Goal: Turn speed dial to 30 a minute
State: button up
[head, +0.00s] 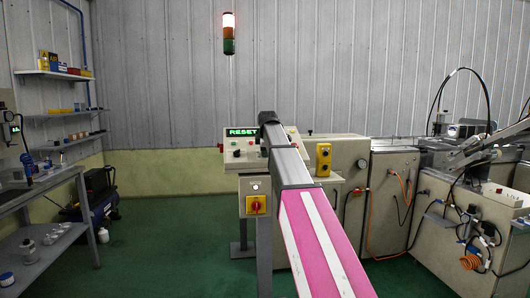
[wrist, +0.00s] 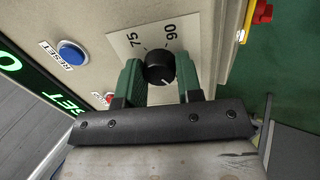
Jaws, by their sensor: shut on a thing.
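The speed dial (wrist: 159,67) is a black round knob on a pale scale plate (wrist: 124,42) in the wrist view. A short pale mark shows on the knob's face, towards the gripper side. The green fingers of my gripper (wrist: 160,78) stand on both sides of the knob and are shut on it. In the head view my arm reaches to the control panel (head: 230,166) and hides the dial and the fingertips.
A green display (head: 242,132) reads RESET. A blue button (wrist: 72,53) labelled RESET and a red button (wrist: 109,97) sit beside the dial. Below the panel is a red switch on yellow (head: 256,205). A yellow box (head: 323,159) is right of my arm.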

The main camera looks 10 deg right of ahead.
jog(key=o, duration=0.9)
jog(key=shift+o, duration=0.2)
jog(key=shift+r, duration=0.15)
jog(key=v, duration=1)
jog(key=shift+s+r, duration=0.2)
